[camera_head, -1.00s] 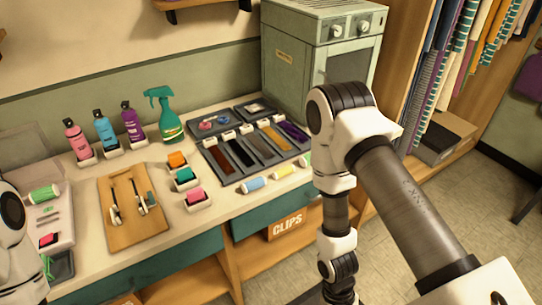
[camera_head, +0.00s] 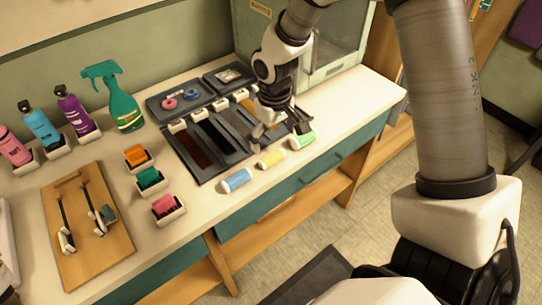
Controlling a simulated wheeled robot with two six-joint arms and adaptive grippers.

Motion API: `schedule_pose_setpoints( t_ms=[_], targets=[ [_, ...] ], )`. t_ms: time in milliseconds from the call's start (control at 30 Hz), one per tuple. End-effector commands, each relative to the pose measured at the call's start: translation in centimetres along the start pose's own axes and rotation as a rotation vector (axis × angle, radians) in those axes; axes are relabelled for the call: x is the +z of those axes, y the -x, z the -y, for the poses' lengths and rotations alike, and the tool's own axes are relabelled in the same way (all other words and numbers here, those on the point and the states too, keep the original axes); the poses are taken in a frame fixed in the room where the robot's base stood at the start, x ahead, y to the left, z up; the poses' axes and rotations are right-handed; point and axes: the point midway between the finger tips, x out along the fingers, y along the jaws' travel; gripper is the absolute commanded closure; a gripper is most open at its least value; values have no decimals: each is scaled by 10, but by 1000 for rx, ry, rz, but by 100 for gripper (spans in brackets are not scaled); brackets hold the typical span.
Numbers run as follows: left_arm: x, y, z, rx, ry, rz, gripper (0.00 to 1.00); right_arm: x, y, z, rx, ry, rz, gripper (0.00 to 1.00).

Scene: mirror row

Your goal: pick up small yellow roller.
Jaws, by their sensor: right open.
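The small yellow roller (camera_head: 271,159) lies near the front edge of the counter, between a blue roller (camera_head: 237,180) on its left and a green roller (camera_head: 302,140) on its right. My right gripper (camera_head: 281,132) is open above the counter, just behind and above the yellow and green rollers. Its fingers point down and spread, with nothing visible between them. It is apart from the yellow roller as far as I can tell. My left gripper is not in view.
A dark tray (camera_head: 204,171) of hair swatches lies behind the rollers, partly hidden by my right gripper. Orange (camera_head: 137,158), teal (camera_head: 150,179) and pink (camera_head: 167,205) rollers sit in small holders to the left. A green spray bottle (camera_head: 123,108) stands behind. The counter's right end is clear.

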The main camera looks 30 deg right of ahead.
Motion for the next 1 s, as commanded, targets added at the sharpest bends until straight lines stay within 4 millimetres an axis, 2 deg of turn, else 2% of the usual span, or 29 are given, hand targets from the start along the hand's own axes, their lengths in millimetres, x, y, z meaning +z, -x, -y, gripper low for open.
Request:
schedule_pose_setpoints(
  t_ms=[333, 567, 600, 667, 700, 733, 1000],
  targets=[
    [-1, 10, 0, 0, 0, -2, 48, -4, -55, 6, -1, 0, 4, 0],
    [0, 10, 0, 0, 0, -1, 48, -4, -61, 6, -1, 0, 2, 0],
    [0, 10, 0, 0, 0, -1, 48, -4, -61, 6, -1, 0, 2, 4],
    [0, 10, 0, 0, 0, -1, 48, -4, -61, 6, -1, 0, 2, 25],
    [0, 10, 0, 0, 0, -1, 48, -4, -61, 6, -1, 0, 2, 39],
    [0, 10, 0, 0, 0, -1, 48, -4, -61, 6, -1, 0, 2, 45],
    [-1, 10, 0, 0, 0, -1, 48, -4, -61, 6, -1, 0, 2, 45]
  ],
)
